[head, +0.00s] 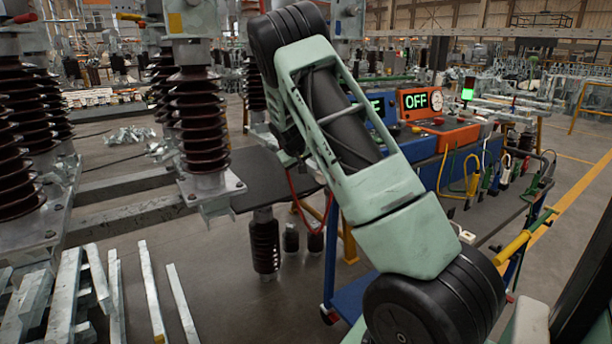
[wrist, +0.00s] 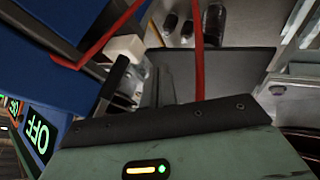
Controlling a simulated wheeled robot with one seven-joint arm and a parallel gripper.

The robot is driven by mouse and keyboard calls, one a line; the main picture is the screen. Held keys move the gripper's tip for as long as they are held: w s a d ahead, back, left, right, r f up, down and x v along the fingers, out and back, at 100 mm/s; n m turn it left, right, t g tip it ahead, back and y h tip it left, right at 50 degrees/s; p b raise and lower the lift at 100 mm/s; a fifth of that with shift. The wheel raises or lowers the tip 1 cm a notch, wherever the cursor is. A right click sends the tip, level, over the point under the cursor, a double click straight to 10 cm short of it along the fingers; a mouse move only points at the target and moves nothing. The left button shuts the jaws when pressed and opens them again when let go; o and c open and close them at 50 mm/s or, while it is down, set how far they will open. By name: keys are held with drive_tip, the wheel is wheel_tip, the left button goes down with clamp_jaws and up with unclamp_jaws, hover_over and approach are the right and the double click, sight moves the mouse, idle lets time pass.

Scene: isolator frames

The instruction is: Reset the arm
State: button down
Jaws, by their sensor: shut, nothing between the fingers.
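My arm (head: 350,150) crosses the middle of the head view, from the lower right up to a black joint at the top. My gripper is not clearly seen in the head view; the arm links cover that area. In the wrist view, the green gripper body with its status light fills the bottom. My gripper (wrist: 164,84) shows beyond its dark front edge as narrow grey fingers. They are shut and empty, over a dark flat plate (wrist: 235,72).
A blue cart (head: 352,296) carries an orange box (head: 446,134) reading OFF. Red cables (wrist: 199,50) hang close to my gripper in the wrist view. Brown ribbed insulators (head: 200,120) stand at left. Metal bars (head: 150,290) lie lower left. Open floor shows between.

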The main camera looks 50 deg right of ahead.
drive_tip(key=shift+v, duration=2.35)
drive_tip(key=a+n+y, duration=0.3)
drive_tip(key=a+y, duration=0.1)
drive_tip(key=a, duration=1.9)
drive_tip(key=s+a+r+n+y+p, duration=0.1)
drive_tip(key=s+a, duration=0.3)
drive_tip(key=a, duration=0.5)
drive_tip(key=s+a+n+y, duration=0.2)
drive_tip(key=s+a, duration=0.1)
drive_tip(key=a, duration=0.5)
drive_tip(key=s+a+n+g, duration=0.1)
drive_tip(key=s+a+n, duration=0.1)
drive_tip(key=s+a, duration=0.3)
drive_tip(key=s+a+n, duration=0.2)
drive_tip(key=s+a, duration=0.3)
drive_tip(key=s, duration=0.7)
drive_tip(key=s+a+r+n+g+p, duration=0.1)
drive_tip(key=s+a, duration=0.3)
drive_tip(key=s, duration=0.4)
drive_tip(key=shift+s+a+n+g+y, duration=0.3)
drive_tip(key=shift+s+a+n, duration=0.1)
drive_tip(key=shift+n, duration=0.3)
drive_tip(key=shift+r, duration=0.15)
